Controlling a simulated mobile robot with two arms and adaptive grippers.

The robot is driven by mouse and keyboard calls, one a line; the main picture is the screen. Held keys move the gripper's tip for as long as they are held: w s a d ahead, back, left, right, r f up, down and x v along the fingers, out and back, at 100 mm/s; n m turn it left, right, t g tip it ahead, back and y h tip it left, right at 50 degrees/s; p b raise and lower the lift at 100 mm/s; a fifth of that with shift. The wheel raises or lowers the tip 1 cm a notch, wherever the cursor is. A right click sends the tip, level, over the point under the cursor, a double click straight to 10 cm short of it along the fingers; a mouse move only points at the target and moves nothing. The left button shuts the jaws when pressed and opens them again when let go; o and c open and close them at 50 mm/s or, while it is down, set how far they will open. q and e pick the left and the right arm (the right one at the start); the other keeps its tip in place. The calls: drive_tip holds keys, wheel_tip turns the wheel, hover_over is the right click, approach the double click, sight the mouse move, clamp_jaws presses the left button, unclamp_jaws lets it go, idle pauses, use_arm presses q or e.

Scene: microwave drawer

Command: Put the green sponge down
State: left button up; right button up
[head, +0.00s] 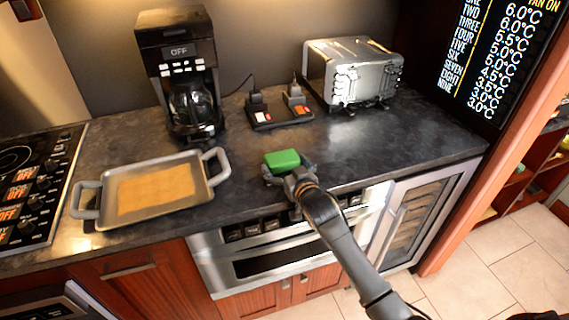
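The green sponge (283,159) is at the front middle of the dark countertop (237,172). My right gripper (287,171) reaches in from the lower right, with its dark fingers around the lower part of the sponge. It looks shut on the sponge, whose underside is hidden by the fingers. I cannot tell whether the sponge touches the counter. My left gripper is not in view.
A grey tray (203,171) with a brown sheet lies left of the sponge. A coffee maker (180,70), power sockets (278,116) and a silver toaster (353,72) stand behind. A cooktop (35,185) is far left. The counter right of the gripper is clear.

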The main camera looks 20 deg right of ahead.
drive_tip(key=shift+r, duration=0.3)
drive_tip(key=s+d+r, duration=0.1)
drive_tip(key=s, duration=1.1)
drive_tip(key=shift+r+b, duration=0.3)
drive_tip(key=shift+b, duration=0.05)
drive_tip(key=shift+f, duration=0.1)
